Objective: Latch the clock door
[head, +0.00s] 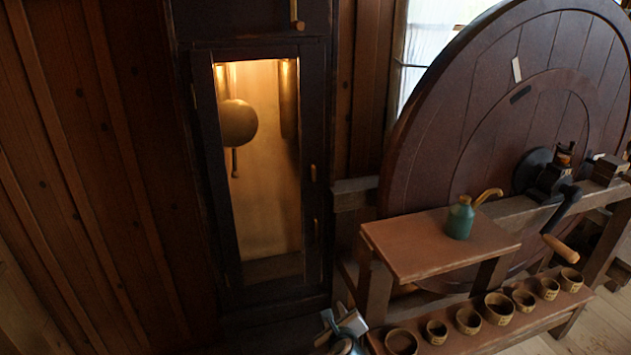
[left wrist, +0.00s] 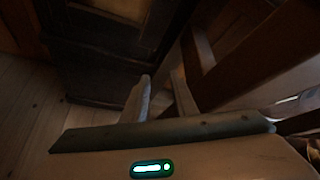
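The tall dark clock case has a glazed door (head: 206,150) in the left-centre of the head view, lit warm from inside. Behind its glass hang a round brass pendulum bob and a brass weight. My left gripper (head: 338,322) is low, below and right of the door. In the left wrist view its fingers (left wrist: 162,80) are apart with nothing between them.
A bench (head: 430,245) with a green oil can (head: 460,218) stands right of the clock. A lower shelf (head: 480,335) holds several small cups. A large wooden wheel (head: 450,130) with a crank (head: 568,205) rises behind. Space directly before the door looks clear.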

